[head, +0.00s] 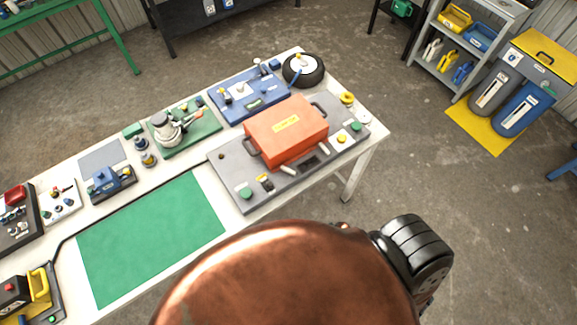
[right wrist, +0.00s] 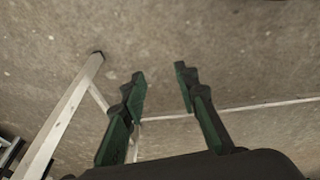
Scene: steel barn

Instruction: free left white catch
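An orange case (head: 284,133) with a yellow label lies closed on a grey board (head: 228,172) on the white table. Two small white catches show along its front edge, a left one (head: 290,169) and a right one (head: 323,147). They are too small to tell how they are set. My right gripper (right wrist: 160,77) is open and empty in the right wrist view, over the concrete floor and away from the case. My left gripper is in neither view. A large copper-coloured part of my own body fills the bottom of the head view.
The white table (head: 68,257) also carries a green mat (head: 150,240), a blue board (head: 240,97), a wheel (head: 303,70) and several small devices. A green button (head: 245,193) stands near the grey board's front left. Shelves (head: 470,50) and bins stand at the right.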

